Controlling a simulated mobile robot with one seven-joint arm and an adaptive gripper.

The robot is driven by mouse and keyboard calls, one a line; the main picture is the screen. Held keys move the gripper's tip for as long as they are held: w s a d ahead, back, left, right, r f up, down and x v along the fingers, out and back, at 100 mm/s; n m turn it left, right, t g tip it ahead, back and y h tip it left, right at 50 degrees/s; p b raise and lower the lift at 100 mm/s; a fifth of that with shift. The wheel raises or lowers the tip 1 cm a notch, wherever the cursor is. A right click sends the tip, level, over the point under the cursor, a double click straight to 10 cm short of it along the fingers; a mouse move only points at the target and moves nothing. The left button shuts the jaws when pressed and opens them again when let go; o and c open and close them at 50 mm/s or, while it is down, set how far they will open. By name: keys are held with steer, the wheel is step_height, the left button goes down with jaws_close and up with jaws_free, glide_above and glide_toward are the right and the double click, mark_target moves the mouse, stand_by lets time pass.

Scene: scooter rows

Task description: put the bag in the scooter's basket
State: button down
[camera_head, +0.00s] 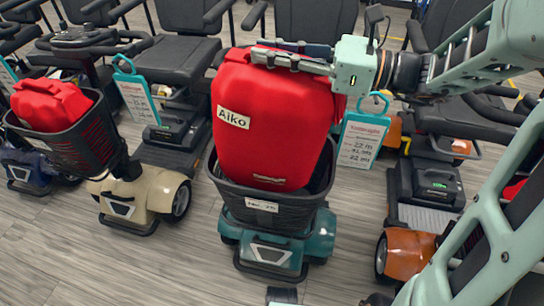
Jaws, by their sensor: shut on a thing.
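A large red bag (268,125) with a white label reading "Aiko" stands nearly upright at the centre. My gripper (262,54) is shut on the top of the bag, with its fingers reaching in from the right. The bag's lower end is within the opening of the dark basket (262,214) on the front of a teal scooter (272,252). The basket's front wall hides the very bottom of the bag, so I cannot tell whether it rests on the basket floor. The basket carries a small white label, too small to read surely.
At left, a cream scooter (142,203) has a basket (75,150) holding another red bag (50,104). An orange scooter (408,253) stands at right, partly behind my arm. Teal-framed tags (135,92) (362,138) hang nearby.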

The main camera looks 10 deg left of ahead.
step_height(320, 180, down, 17)
steer(key=b, duration=0.6)
steer(key=c, duration=1.8)
jaws_free()
steer(key=shift+r, duration=0.1)
steer(key=shift+c, duration=0.2)
steer(key=shift+d, duration=0.1)
steer(key=s+d+p, duration=0.1)
steer(key=d+p, duration=0.2)
steer(key=d, duration=0.8)
steer(key=shift+s+d, duration=0.4)
